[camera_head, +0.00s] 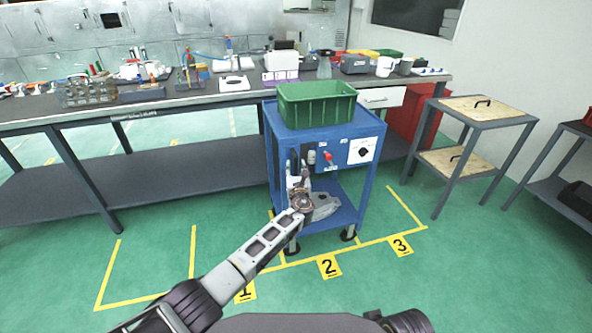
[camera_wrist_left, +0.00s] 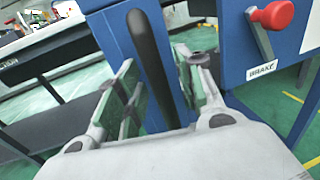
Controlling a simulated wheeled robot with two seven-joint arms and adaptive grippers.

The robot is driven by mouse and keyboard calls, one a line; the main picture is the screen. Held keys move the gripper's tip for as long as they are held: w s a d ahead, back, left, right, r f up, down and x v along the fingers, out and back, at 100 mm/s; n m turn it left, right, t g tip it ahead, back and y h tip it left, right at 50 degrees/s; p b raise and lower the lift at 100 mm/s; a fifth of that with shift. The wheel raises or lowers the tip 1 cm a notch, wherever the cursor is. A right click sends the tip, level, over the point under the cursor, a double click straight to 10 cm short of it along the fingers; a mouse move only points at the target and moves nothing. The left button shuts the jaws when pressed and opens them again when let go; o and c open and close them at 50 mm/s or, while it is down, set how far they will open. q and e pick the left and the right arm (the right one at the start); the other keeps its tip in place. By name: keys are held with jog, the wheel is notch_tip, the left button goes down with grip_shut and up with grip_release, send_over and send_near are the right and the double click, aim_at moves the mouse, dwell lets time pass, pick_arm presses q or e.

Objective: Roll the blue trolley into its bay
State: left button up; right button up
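The blue trolley (camera_head: 367,205) stands upright behind floor plate 2 (camera_head: 330,266), its front casters close to the yellow front line. It carries a green crate (camera_head: 318,106) on top and a grey casting (camera_head: 324,207) on its lower shelf. A dark upright handle (camera_wrist_left: 152,50) is on its front, left of the red brake knob (camera_wrist_left: 272,15). My left gripper (camera_head: 298,180) is at the trolley's front. In the left wrist view the gripper (camera_wrist_left: 160,85) is open, one finger on each side of the handle. Contact cannot be told. My right gripper is not in view.
A long workbench (camera_head: 205,99) with tools runs behind the trolley. A grey two-tier stand (camera_head: 470,116) is to the right, and a red bin (camera_head: 408,112) is behind. Floor plates 1 (camera_head: 245,292) and 3 (camera_head: 400,246) flank plate 2. Green floor in front is free.

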pick_arm(q)
jog(key=shift+s, duration=0.15)
jog(key=s+d, duration=0.1)
jog(key=s, duration=1)
jog(key=shift+s, duration=0.35)
dwell(0.5)
jog(key=shift+f, duration=0.1)
dwell(0.4)
